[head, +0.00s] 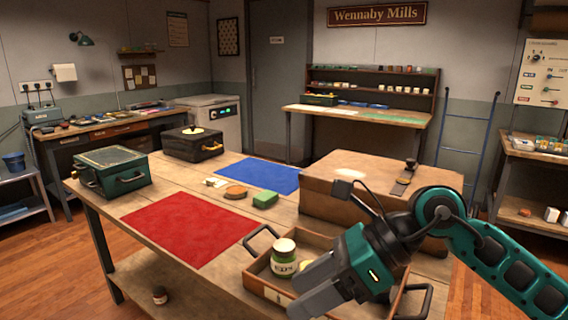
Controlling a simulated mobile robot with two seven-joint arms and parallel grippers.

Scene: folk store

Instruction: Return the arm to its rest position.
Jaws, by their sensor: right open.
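My right arm comes in from the right in the head view. Its gripper (318,284) hangs over the wooden tray (259,291) at the table's front edge and hides part of it. The jaws point down to the left and hold nothing that I can see. A green jar with a pale lid (284,258) stands upright in the tray, just left of the gripper. A pale yellow thing beside the jar is mostly hidden by the gripper. My left gripper is not in view.
A large brown box (327,200) stands behind my right gripper. A small jar (160,295) is below.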

